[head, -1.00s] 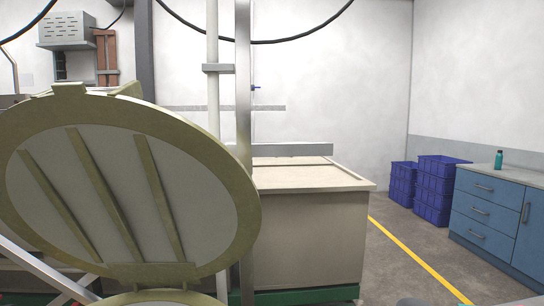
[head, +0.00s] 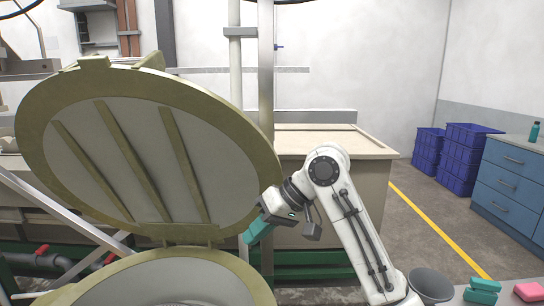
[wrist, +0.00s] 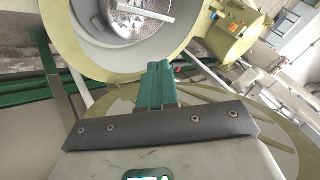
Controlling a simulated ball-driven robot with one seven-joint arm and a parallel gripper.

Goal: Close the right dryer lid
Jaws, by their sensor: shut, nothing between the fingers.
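The dryer lid (head: 122,148) is a large round disc with an olive rim and ribs across its grey inner face. It stands open, tilted up over the dryer (head: 85,285), joined by a hinge at its lower edge. My gripper (head: 250,236) has teal fingers, shut and empty, just right of the lid's lower right rim; I cannot tell whether they touch. In the wrist view the shut fingers (wrist: 160,84) point toward the dryer's round opening, with a perforated metal drum (wrist: 138,16) inside. The ribbed lid (wrist: 265,135) seems to lie behind the gripper there.
A metal post (head: 266,90) and a pale-topped tank (head: 335,143) stand behind the lid. Blue crates (head: 470,155) and a blue cabinet (head: 512,175) are at the right. Teal and pink blocks (head: 528,291) lie at the lower right. Floor by the yellow line is clear.

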